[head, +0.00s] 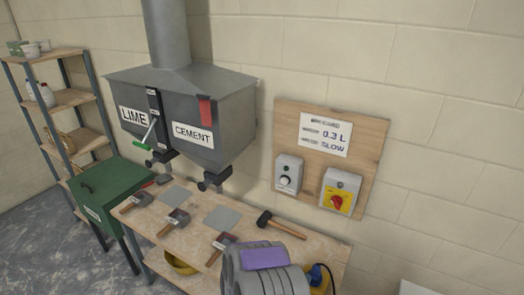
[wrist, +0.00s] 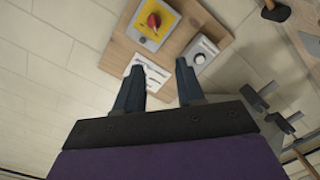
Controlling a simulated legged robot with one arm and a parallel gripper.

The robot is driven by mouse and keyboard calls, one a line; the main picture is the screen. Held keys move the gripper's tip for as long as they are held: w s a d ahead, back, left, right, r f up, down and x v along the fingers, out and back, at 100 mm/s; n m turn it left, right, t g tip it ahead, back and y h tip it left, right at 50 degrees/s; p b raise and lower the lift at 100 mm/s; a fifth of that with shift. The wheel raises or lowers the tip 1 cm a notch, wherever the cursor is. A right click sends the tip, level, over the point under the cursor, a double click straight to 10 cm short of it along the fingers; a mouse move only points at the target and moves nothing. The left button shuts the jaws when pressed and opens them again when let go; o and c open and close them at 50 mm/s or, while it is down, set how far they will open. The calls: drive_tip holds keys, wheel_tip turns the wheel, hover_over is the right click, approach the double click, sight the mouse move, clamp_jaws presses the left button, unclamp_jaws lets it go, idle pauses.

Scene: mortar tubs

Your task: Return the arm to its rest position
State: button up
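My gripper (wrist: 158,85) shows in the wrist view with its two dark fingers apart and nothing between them. The wall and a wooden control board (wrist: 180,25) lie beyond the fingers in that view, which is turned upside down. In the head view, part of my grey and purple arm (head: 264,258) is at the bottom centre, in front of the workbench. The fingers cannot be made out in the head view.
A wooden bench (head: 185,240) holds scoops and a mallet (head: 280,225). Lime and cement hoppers (head: 185,110) hang above it. A switch board (head: 365,140) is on the wall. A green bin (head: 105,190) and shelves (head: 65,100) stand left. Floor (head: 40,235) at left is clear.

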drive_tip(key=w+a+f+m+g+y+b, duration=0.4)
drive_tip(key=a+f+g+y+b, duration=0.15)
drive_tip(key=a, duration=0.35)
drive_tip(key=s+a+r+n+g+y+b, duration=0.1)
drive_tip(key=s+a+r+g+y+b, duration=0.3)
drive_tip(key=s+a+r+y+b, duration=0.3)
drive_tip(key=s+d+r+g+h+b, duration=0.1)
drive_tip(key=s+d, duration=0.3)
drive_tip(key=s, duration=0.5)
drive_tip(key=s+d+r+g+b, duration=0.2)
drive_tip(key=s+d, duration=0.3)
drive_tip(key=s, duration=0.5)
drive_tip(key=s+d+r+g+h+b, duration=0.1)
drive_tip(key=s+d+r+g+b, duration=0.1)
drive_tip(key=s+d, duration=0.3)
drive_tip(key=s+g, duration=0.1)
drive_tip(key=s, duration=0.3)
drive_tip(key=shift+s+d+n+g+h, duration=0.2)
drive_tip(key=shift+d+n+g+h, duration=0.05)
drive_tip(key=shift+n+g+h, duration=0.1)
